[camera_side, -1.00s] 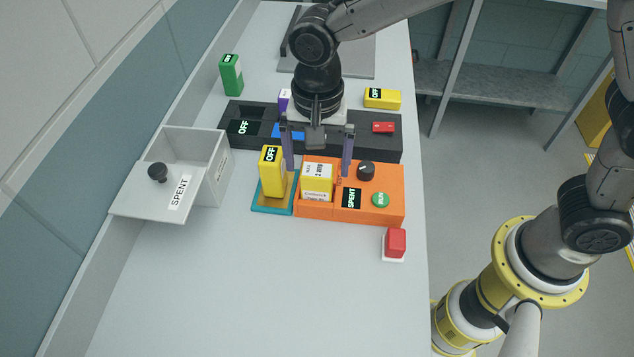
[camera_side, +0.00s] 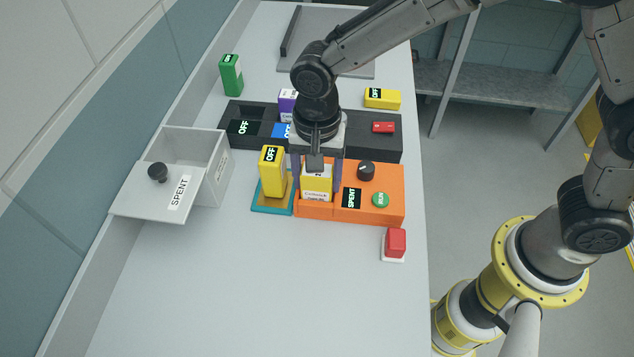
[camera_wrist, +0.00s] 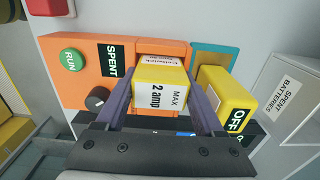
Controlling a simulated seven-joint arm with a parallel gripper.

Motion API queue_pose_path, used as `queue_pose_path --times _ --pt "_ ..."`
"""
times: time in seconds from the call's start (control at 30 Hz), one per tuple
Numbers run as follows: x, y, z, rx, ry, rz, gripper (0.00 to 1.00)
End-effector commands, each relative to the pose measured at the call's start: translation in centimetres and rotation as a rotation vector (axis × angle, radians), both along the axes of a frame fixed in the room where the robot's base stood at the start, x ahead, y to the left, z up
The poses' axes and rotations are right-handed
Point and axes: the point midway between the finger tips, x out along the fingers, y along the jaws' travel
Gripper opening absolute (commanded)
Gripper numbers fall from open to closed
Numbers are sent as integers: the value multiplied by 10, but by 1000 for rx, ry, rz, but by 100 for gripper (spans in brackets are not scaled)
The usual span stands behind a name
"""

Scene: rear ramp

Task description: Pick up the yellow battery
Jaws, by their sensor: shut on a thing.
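A yellow battery (camera_side: 318,184) with a white label stands upright in the slot of the orange tester (camera_side: 376,210). In the wrist view the battery (camera_wrist: 160,88) reads "MAX 2 amp". My gripper (camera_side: 317,176) reaches down over it with one finger on each side and is shut on it. The fingers also flank it in the wrist view (camera_wrist: 163,84). A second yellow block marked OFF (camera_side: 271,177) stands on a teal pad (camera_side: 262,209) just left of the tester. The held battery's lower part is hidden in the slot.
The tester has a black knob (camera_side: 366,171), a SPENT display (camera_side: 351,198) and a green RUN button (camera_side: 381,199). Behind is a black rack (camera_side: 350,141). A grey SPENT bin (camera_side: 215,170) stands left, a red button (camera_side: 396,242) front right. The front table is clear.

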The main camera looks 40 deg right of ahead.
Motion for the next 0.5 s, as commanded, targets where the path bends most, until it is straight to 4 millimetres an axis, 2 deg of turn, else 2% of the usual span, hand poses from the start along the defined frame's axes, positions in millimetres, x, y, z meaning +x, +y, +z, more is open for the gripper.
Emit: queue_pose_path --times 0.03,0.17,0.2,0.5 --pt "0 0 0 0 0 0 26" --pt "0 0 0 1 -1 0 3" --pt "0 0 0 1 -1 0 0" --pt "1 0 2 2 -4 0 0"
